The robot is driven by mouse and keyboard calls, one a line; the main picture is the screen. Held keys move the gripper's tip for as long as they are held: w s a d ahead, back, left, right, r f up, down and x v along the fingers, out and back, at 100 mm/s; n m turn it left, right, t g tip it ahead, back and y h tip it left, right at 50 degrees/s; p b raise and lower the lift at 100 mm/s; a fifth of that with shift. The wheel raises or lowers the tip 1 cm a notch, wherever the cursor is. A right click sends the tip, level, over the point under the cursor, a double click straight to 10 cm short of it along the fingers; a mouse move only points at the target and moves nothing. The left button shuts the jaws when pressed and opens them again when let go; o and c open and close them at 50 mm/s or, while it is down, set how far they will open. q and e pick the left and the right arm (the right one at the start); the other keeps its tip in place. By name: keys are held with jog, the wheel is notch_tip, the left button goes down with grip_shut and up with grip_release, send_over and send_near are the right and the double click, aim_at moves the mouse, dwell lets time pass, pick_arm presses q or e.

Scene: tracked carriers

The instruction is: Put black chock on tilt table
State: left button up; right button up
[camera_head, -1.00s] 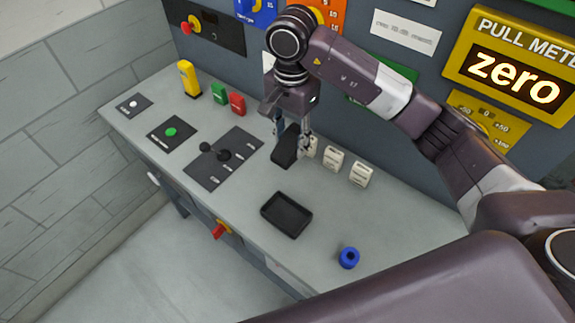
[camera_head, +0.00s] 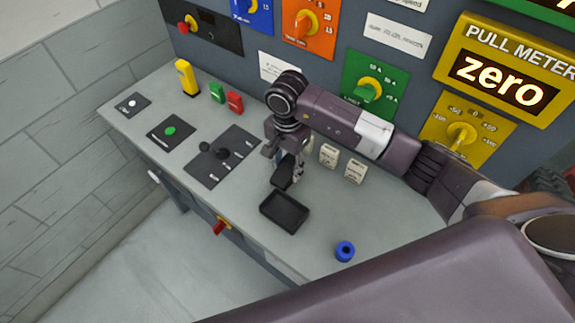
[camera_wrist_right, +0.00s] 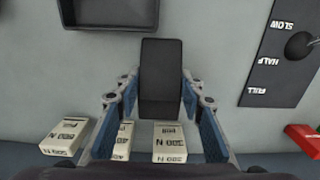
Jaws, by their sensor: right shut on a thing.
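My right gripper (camera_head: 288,168) is shut on the black chock (camera_head: 283,177), a dark oblong block, and holds it over the grey bench just behind the black tray. In the right wrist view the chock (camera_wrist_right: 161,78) stands between the blue-padded fingers of the gripper (camera_wrist_right: 160,90). A shallow black rectangular tray (camera_head: 284,212) with a raised rim lies on the bench in front of the chock; its edge also shows in the wrist view (camera_wrist_right: 108,27). No label marks a tilt table, so I cannot tell if the tray is it. My left gripper is not in view.
Beige labelled blocks (camera_head: 355,171) stand behind and right of the gripper. A blue ring-shaped piece (camera_head: 345,251) is at the front right. A dark lever panel (camera_head: 222,156) lies left. Green and red blocks (camera_head: 235,102) and a yellow post (camera_head: 187,77) stand further back left.

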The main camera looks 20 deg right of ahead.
jog(key=o, duration=1)
jog(key=shift+f, duration=0.15)
jog(key=shift+c, duration=0.2)
jog(key=o, duration=0.4)
jog(key=shift+o, duration=0.2)
